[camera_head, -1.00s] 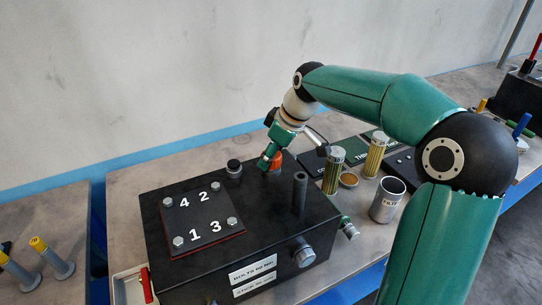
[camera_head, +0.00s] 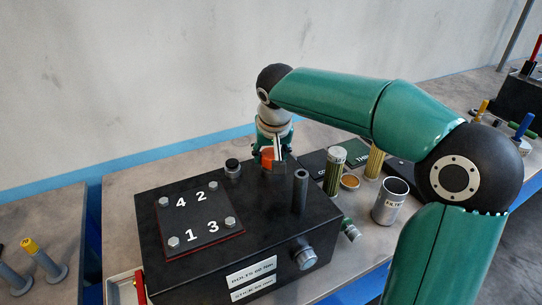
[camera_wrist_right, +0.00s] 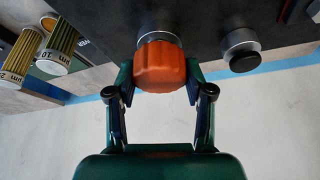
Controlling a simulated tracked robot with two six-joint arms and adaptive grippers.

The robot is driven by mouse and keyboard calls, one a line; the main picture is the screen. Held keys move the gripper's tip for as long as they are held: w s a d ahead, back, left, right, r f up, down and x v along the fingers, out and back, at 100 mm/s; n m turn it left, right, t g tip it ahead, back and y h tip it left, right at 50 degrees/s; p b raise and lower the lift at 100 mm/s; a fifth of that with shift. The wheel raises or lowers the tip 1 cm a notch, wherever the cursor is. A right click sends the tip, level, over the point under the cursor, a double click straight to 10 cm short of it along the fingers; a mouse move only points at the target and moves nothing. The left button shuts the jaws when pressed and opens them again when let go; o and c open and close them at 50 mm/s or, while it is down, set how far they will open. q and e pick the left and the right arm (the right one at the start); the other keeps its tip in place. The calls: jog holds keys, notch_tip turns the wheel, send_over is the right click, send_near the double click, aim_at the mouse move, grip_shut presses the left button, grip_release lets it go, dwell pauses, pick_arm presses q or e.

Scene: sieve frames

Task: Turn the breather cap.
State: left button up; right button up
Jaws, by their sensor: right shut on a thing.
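The breather cap (camera_head: 267,154) is orange and faceted, on a metal collar at the back of the black box (camera_head: 160,262). In the right wrist view the cap (camera_wrist_right: 160,68) sits between my fingers, with its collar (camera_wrist_right: 158,38) behind it. My right gripper (camera_wrist_right: 160,78) is shut on the cap, one finger on each side. In the head view the right gripper (camera_head: 268,153) comes down on the cap from above and hides part of it. My left gripper is not in view.
A dark knob (camera_head: 232,168) stands left of the cap and a dark post (camera_head: 300,190) in front of it. A numbered plate (camera_head: 200,217) with corner bolts lies on the box. Filter cartridges (camera_head: 334,172) and a metal cup (camera_head: 390,203) stand to the right.

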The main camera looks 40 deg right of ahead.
jog(key=m+g, duration=0.1)
jog(key=m, duration=0.1)
jog(key=m+h, duration=0.1)
jog(key=m, duration=0.2)
jog(key=shift+m+g+b, duration=0.3)
jog(key=shift+g+b, duration=0.1)
dwell(0.3)
jog(key=o, duration=1.2)
jog(key=shift+c, duration=0.2)
jog(key=shift+r, duration=0.1)
jog(key=v, duration=1.1)
jog(key=shift+a+r, duration=0.35)
